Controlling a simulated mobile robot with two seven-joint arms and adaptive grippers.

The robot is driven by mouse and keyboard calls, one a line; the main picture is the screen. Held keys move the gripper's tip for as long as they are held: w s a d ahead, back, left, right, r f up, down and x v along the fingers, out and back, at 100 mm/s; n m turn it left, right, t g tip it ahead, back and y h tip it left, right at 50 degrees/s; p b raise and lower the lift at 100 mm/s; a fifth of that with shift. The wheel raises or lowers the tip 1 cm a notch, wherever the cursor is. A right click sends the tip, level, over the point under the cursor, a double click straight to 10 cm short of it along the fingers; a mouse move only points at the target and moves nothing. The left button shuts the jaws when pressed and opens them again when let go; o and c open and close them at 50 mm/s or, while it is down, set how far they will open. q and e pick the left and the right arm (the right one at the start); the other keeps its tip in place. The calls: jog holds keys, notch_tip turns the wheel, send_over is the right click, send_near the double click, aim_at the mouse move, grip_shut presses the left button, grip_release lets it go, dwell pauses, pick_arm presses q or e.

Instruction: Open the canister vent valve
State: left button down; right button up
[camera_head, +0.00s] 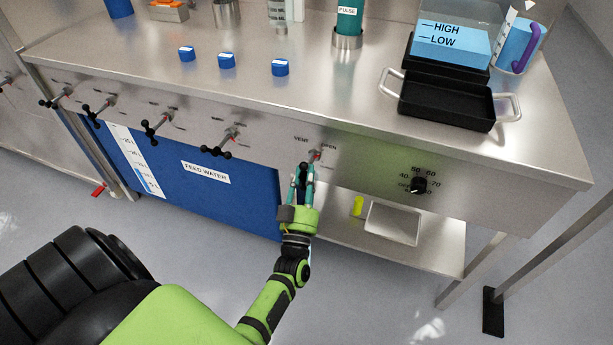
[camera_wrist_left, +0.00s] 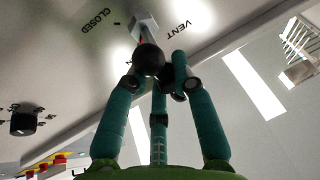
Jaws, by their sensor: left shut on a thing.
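The vent valve (camera_head: 316,156) sits on the front panel of the steel bench, under the labels VENT and OPEN. In the left wrist view its metal stem (camera_wrist_left: 145,27) comes out of the panel near the labels VENT and CLOSED, with a black knobbed handle (camera_wrist_left: 150,58) at its end. My left gripper (camera_head: 303,175) reaches up to the valve from below. Its teal fingers (camera_wrist_left: 160,85) are shut around the black handle and partly hide it, so the handle's exact angle is hard to tell. My right gripper is not in view.
Similar valves (camera_head: 228,140) line the panel to the left, above the blue FEED WATER tank (camera_head: 190,180). A black dial (camera_head: 419,185) is to the right. Blue caps (camera_head: 280,68) and a black tray (camera_head: 446,100) are on the bench. A lower shelf (camera_head: 440,238) lies below.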

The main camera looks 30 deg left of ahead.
pick_arm(q)
jog(key=shift+a+r+y, duration=0.25)
jog(key=shift+r+y, duration=0.05)
jog(key=shift+r, duration=0.2)
jog(key=c, duration=1.1)
grip_release()
jog(key=shift+f, duration=0.2)
jog(key=shift+d+f, duration=0.1)
jog(key=shift+s, duration=0.15)
jog(key=shift+s+d+f, duration=0.2)
jog(key=shift+s+f, duration=0.05)
jog(key=shift+s, duration=0.05)
jog(key=v, duration=1.1)
jog(key=shift+r, duration=0.2)
